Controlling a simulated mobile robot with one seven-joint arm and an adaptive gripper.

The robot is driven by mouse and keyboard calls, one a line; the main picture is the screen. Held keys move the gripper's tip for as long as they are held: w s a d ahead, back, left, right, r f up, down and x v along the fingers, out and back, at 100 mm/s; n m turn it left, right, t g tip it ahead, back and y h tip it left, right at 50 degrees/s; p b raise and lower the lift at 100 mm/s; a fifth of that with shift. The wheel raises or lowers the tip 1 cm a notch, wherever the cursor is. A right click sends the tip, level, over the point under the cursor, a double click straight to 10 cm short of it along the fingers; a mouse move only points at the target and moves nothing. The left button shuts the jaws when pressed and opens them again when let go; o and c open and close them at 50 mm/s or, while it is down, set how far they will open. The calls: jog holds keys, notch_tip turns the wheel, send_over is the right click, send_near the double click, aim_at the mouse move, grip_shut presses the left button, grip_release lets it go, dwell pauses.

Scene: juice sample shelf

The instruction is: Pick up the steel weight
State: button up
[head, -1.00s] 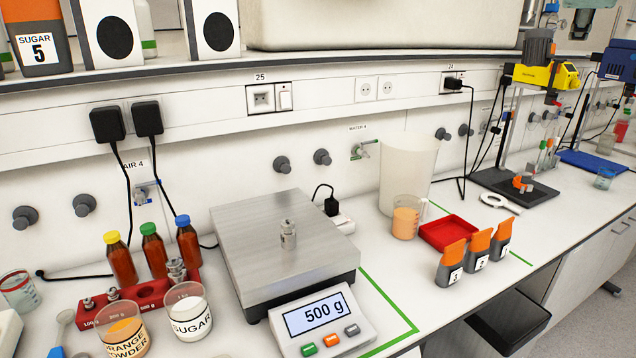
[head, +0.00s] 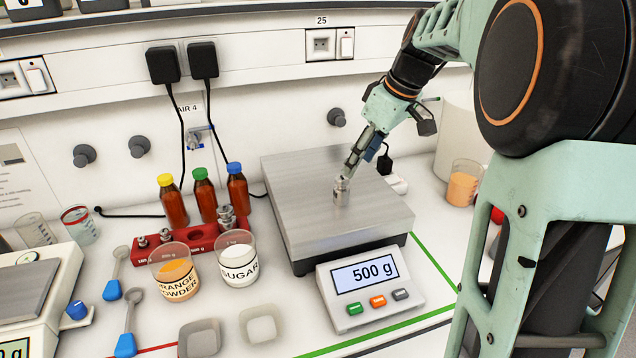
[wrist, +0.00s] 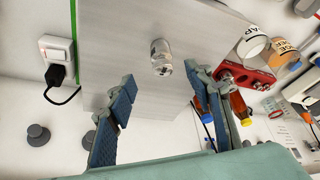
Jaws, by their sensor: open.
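The steel weight (head: 341,191) is a small shiny cylinder with a knob, upright on the metal plate of the balance (head: 291,212). The balance display (head: 366,275) reads 500 g. In the wrist view the weight (wrist: 161,57) stands beyond the fingertips, between their lines, with clear space around it. My gripper (wrist: 160,90) is open and empty, its two blue-padded fingers spread wide. In the head view my gripper (head: 350,165) comes from the upper right, close to the weight's top; whether it touches there is hard to tell.
A red rack (head: 185,244) with weights and several brown bottles (head: 205,197) stand left of the balance. The orange powder beaker (head: 174,272) and sugar beaker (head: 238,262) stand in front of the rack. A beaker of orange liquid (head: 464,183) is at right. The plate around the weight is clear.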

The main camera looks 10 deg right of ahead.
aim_at(342, 187)
jog(key=x, duration=0.5)
jog(key=shift+s+a, duration=0.2)
jog(key=shift+a, duration=0.05)
jog(key=shift+w+p+x, duration=0.15)
jog(key=shift+p+x, duration=0.15)
jog(key=shift+x, duration=1.25)
jog(key=shift+w+p+x, duration=0.15)
jog(key=shift+p+x, duration=0.1)
jog(key=shift+x, duration=1.25)
jog(key=shift+c, duration=0.2)
jog(key=shift+r, duration=0.15)
grip_shut()
